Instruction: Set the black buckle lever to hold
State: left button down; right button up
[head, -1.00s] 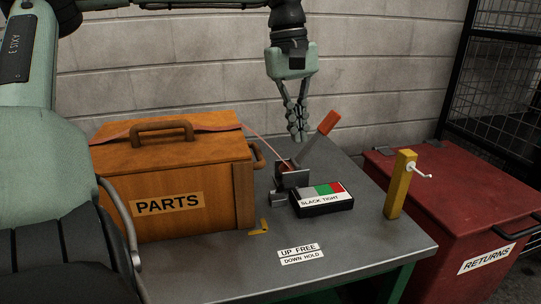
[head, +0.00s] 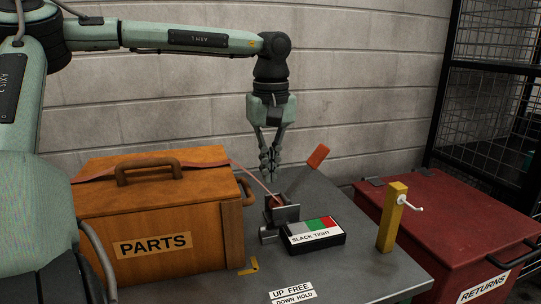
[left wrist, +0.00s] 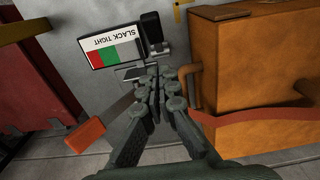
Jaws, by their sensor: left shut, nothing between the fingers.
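The buckle (head: 283,211) is a small metal bracket on the grey table, with a lever rising from it, tilted up and to the right. The lever ends in an orange-red grip (head: 318,156), which also shows in the left wrist view (left wrist: 86,135). My left gripper (head: 270,178) points down, shut and empty, just above and left of the buckle, with the grip to its right. In the left wrist view its fingers (left wrist: 158,82) cover part of the buckle. A label (head: 292,293) reads UP FREE, DOWN HOLD. My right gripper is out of view.
A wooden PARTS box (head: 165,215) stands left of the buckle, with a reddish strap running from it. A SLACK TIGHT indicator (head: 314,235) sits in front right. A yellow post with a crank (head: 392,217) and a red RETURNS bin (head: 460,225) stand to the right.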

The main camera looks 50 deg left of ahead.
aim_at(273, 225)
pick_arm(q)
jog(key=f, duration=0.2)
jog(key=d+f, duration=0.1)
jog(key=f, duration=0.2)
jog(key=shift+s+d+f, duration=0.15)
jog(key=shift+s+f, duration=0.2)
jog(key=shift+f, duration=0.05)
jog(key=shift+s+d+f+p, duration=0.2)
jog(key=shift+d+f+p, duration=0.1)
jog(key=shift+d+f, duration=0.25)
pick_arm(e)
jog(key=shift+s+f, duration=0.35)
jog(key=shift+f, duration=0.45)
pick_arm(q)
jog(key=shift+a+f, duration=0.1)
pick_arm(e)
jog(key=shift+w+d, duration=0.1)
